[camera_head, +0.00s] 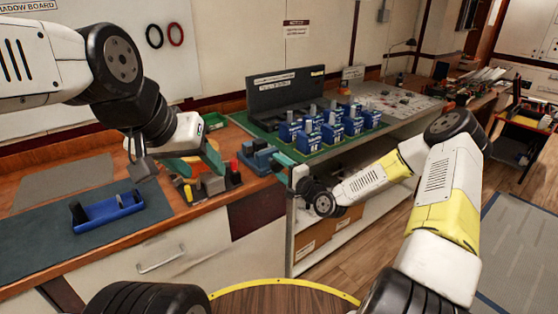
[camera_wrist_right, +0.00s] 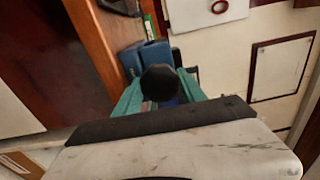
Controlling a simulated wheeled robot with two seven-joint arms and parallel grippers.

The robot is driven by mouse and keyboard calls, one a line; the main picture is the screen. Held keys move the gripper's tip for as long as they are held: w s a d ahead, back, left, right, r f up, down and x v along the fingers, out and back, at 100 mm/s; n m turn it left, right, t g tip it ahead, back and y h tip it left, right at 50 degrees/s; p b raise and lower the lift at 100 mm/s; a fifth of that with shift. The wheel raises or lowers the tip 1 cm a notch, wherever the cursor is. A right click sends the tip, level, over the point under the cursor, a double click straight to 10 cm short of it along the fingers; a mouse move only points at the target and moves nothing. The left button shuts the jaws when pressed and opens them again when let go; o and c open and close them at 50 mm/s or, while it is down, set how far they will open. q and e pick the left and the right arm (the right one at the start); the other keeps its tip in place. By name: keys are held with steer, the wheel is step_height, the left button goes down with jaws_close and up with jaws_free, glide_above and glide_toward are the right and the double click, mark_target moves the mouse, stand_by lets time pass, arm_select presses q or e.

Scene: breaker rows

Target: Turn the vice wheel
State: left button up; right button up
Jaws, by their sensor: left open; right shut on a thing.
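The blue vice (camera_head: 258,158) sits at the right end of the wooden bench, near its corner. My right gripper (camera_head: 283,168) reaches it from the right. In the right wrist view, the teal fingers (camera_wrist_right: 160,95) are on either side of a dark round wheel (camera_wrist_right: 160,82), shut on it, with the blue vice body (camera_wrist_right: 150,55) behind. The head view hides most of the wheel behind the gripper. My left gripper (camera_head: 195,165) is open and empty, with its teal fingers apart above the bench, left of the vice.
A tool holder with red and yellow handles (camera_head: 212,184) stands below my left gripper. A blue tray (camera_head: 108,212) lies on the dark mat at left. Several blue breakers (camera_head: 332,130) stand in rows on a green mat behind my right gripper.

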steer(key=m, duration=0.6)
steer(key=shift+d+m, duration=0.1)
steer(key=shift+m, duration=0.2)
steer(key=m, duration=0.4)
steer(key=shift+m, duration=0.4)
steer(key=o, duration=1.4)
steer(key=shift+v, duration=3.9)
